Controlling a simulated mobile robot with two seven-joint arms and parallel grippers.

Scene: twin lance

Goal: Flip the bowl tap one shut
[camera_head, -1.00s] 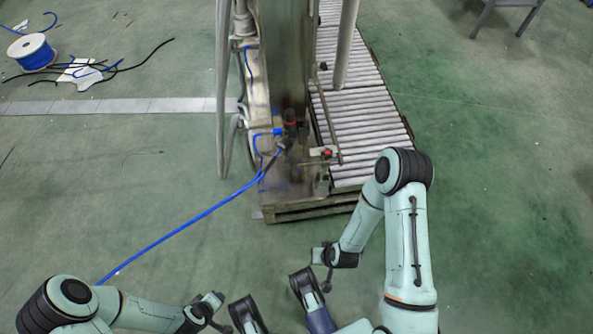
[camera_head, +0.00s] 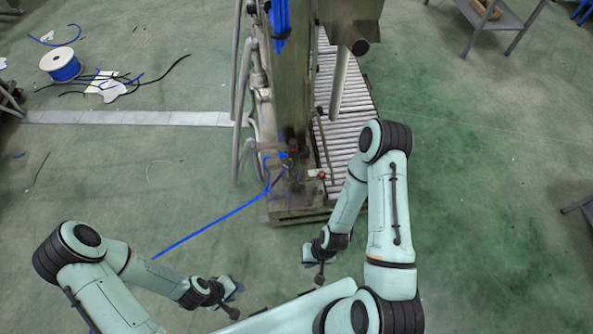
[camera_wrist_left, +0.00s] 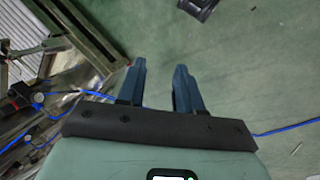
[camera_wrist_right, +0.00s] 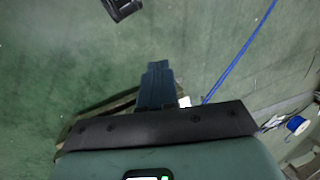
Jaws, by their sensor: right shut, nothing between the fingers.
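The machine's metal column (camera_head: 290,80) stands on a low base near the middle of the head view. Small fittings with a red knob (camera_head: 321,175) sit low on it; I cannot tell which fitting is bowl tap one, or its position. My left gripper (camera_head: 232,288) is open and empty above the floor, left of and nearer than the machine; its parted blue fingers also show in the left wrist view (camera_wrist_left: 160,72). My right gripper (camera_head: 308,254) is shut and empty in front of the base, apart from it; its closed fingers show in the right wrist view (camera_wrist_right: 158,72).
A roller conveyor (camera_head: 345,150) runs behind the machine. A blue hose (camera_head: 215,220) trails over the floor to the left. A cable spool (camera_head: 62,66) and loose cables lie far left. A grey table (camera_head: 492,25) stands far right. The floor on the right is mostly clear.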

